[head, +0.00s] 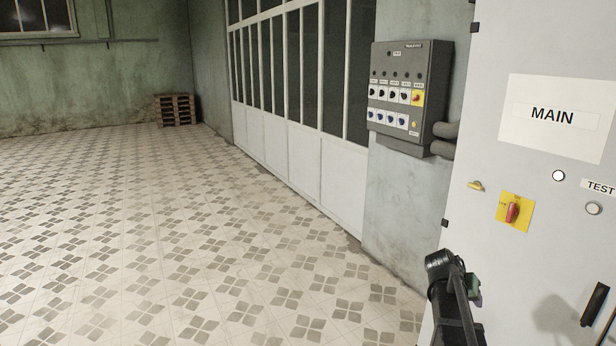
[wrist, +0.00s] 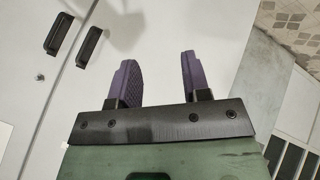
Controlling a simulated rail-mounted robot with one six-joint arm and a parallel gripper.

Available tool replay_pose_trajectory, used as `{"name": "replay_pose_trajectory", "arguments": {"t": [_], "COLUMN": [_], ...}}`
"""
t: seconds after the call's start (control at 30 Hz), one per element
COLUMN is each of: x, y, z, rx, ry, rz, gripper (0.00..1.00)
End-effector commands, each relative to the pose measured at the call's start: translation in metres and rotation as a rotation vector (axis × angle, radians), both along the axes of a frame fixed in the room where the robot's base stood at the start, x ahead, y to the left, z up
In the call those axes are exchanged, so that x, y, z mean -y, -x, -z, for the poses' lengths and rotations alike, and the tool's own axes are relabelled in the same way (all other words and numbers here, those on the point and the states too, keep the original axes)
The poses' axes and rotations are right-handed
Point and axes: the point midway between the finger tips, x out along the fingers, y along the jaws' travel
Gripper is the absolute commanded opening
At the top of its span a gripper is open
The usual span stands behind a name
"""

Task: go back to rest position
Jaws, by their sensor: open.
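My gripper (wrist: 157,80) shows in the wrist view with its two purple fingers apart and nothing between them. Behind the fingers is the pale face of a cabinet, and I cannot tell how far off it is. In the head view part of my arm shows at the lower right, in front of the white cabinet (head: 480,215) marked MAIN. The fingers are not clear in the head view.
The cabinet carries a red and yellow rotary switch (head: 513,211) and a black handle (head: 594,304). Two black handles (wrist: 75,40) show in the wrist view. A grey control box (head: 408,92) hangs on the wall. The tiled floor (head: 150,220) at left is clear, with a pallet stack (head: 176,109) far back.

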Motion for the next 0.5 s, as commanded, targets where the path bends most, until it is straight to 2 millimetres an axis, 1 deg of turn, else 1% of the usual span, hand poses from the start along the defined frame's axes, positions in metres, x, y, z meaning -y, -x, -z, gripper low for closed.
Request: {"name": "replay_pose_trajectory", "arguments": {"t": [0.03, 0.07, 0.1, 0.17, 0.2, 0.3, 0.4, 0.43, 0.5], "x": [-0.045, -0.071, -0.105, -0.155, -0.185, -0.246, -0.282, -0.289, -0.297], "y": [0.033, 0.047, 0.067, 0.097, 0.116, 0.157, 0.180, 0.180, 0.176], "z": [0.012, 0.018, 0.025, 0.033, 0.036, 0.039, 0.039, 0.039, 0.039], "rx": [-0.064, -0.102, -0.148, -0.206, -0.235, -0.272, -0.280, -0.287, -0.293], "ry": [-0.107, -0.178, -0.268, -0.394, -0.471, -0.608, -0.644, -0.640, -0.636], "rz": [-0.070, -0.119, -0.188, -0.292, -0.356, -0.468, -0.536, -0.552, -0.570], "gripper": [0.44, 0.44, 0.44, 0.44, 0.44, 0.44, 0.44, 0.44, 0.44]}}
